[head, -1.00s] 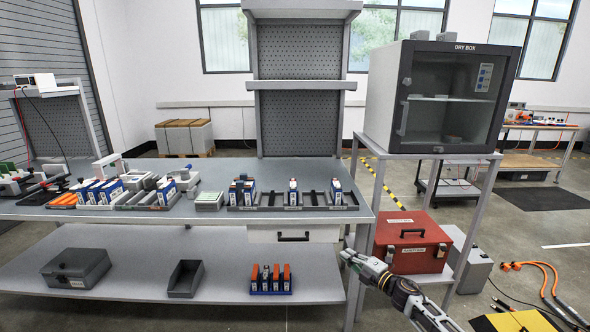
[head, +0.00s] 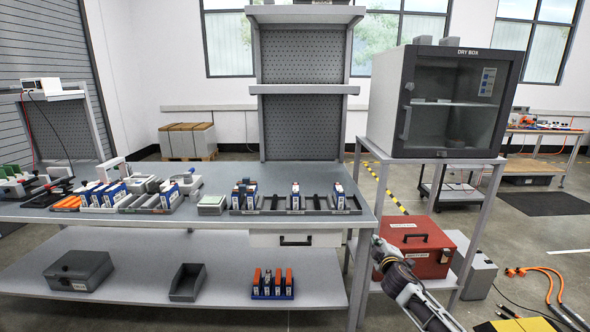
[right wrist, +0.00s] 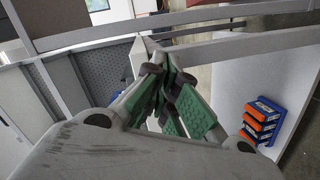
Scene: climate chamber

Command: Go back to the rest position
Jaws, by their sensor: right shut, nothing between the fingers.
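My right gripper shows in the right wrist view (right wrist: 172,98), with its green-padded fingers shut together and nothing between them. In the head view my right arm comes in at the lower right, in front of the dry box stand and the red case, and its fingers are hardly visible there. My left gripper is in neither view.
The workbench (head: 215,227) has racks of blue-and-white cells on top. Its lower shelf (head: 220,279) holds a grey case (head: 78,270), an open bin (head: 187,283) and a blue rack (head: 272,284). The dry box (head: 450,101) stands right, above a red case (head: 415,246).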

